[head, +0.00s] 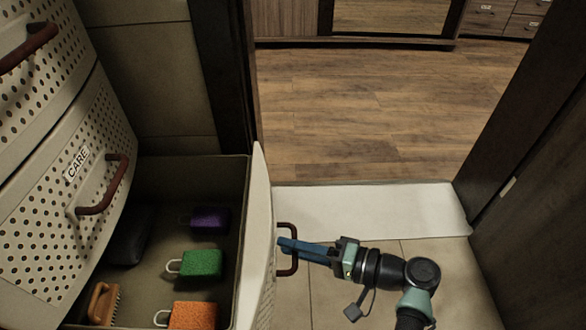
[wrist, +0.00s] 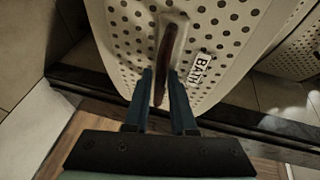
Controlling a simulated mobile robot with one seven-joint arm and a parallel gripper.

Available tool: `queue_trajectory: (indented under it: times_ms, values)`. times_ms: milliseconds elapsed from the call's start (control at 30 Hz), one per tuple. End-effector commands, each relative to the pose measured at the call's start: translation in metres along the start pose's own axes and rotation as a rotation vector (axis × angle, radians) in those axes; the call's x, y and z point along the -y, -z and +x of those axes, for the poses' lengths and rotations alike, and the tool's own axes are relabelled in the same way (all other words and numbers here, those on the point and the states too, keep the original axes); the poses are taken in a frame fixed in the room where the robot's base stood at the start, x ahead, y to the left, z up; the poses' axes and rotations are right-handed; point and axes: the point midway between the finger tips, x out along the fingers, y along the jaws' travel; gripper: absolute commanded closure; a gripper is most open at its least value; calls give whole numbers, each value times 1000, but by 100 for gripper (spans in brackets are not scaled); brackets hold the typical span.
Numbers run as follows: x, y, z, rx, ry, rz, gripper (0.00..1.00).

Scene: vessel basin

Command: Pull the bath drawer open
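The bath drawer (head: 262,235) is pulled well out in the head view, with its inside showing. In the wrist view its pale perforated front (wrist: 210,50) carries a BATH label (wrist: 200,68). My gripper (head: 284,245) reaches the handle from the right. The exact finger contact is hard to see.
The closed CARE drawer (head: 60,200) is above left. A white mat (head: 370,210) and clear floor lie to the right.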

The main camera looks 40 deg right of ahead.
Motion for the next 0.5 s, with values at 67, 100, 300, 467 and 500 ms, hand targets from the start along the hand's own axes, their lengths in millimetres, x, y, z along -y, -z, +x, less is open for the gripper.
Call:
queue_trajectory:
  times_ms: [67,100,300,467,500]
  values:
    - [0,0,0,0,0,0,73]
    - [0,0,0,0,0,0,73]
    - [0,0,0,0,0,0,73]
    - [0,0,-1,-1,-1,1,73]
    - [1,0,-3,-2,-1,1,73]
